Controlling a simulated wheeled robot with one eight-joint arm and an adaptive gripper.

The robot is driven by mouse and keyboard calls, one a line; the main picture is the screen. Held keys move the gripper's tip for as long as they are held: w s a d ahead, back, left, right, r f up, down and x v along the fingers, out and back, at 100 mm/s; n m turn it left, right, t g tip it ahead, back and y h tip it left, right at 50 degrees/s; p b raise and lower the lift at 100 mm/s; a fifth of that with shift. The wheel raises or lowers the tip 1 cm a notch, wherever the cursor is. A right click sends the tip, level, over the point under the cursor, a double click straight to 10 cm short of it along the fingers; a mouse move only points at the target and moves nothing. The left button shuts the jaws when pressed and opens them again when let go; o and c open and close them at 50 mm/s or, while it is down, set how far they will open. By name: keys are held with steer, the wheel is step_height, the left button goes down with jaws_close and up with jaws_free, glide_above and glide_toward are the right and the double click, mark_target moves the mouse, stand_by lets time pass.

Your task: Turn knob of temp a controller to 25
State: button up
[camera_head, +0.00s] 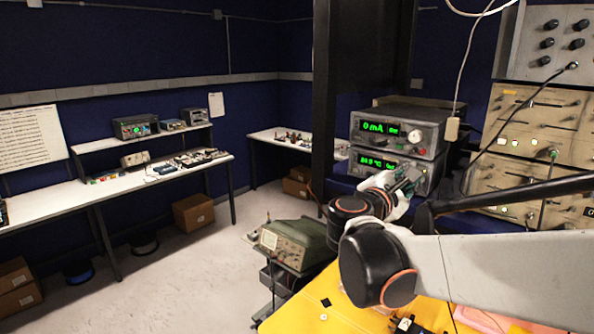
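Two stacked grey controller boxes stand on a shelf at the right of the head view. The upper box (388,152) has a green display reading "0 mA". The lower box (362,172) has a green display ending in "°C", its digits too small to read surely, so it looks like the temperature controller. My gripper (409,180) is at the right part of the lower box's front and covers the area beside the display. The knob there is hidden, and I cannot tell whether the fingers touch it or are closed.
Large beige instrument modules (530,125) with cables stand right of the controllers. A black vertical post (324,100) stands left of them. A yellow table top (310,315) lies below my arm. A green-covered oscilloscope (293,243) sits on a cart.

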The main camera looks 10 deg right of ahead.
steer(key=o, duration=0.4)
steer(key=shift+s+a, duration=0.1)
steer(key=shift+s, duration=0.05)
steer(key=shift+o, duration=0.3)
steer(key=v, duration=1.1)
steer(key=shift+a, duration=0.35)
steer(key=shift+s, duration=0.15)
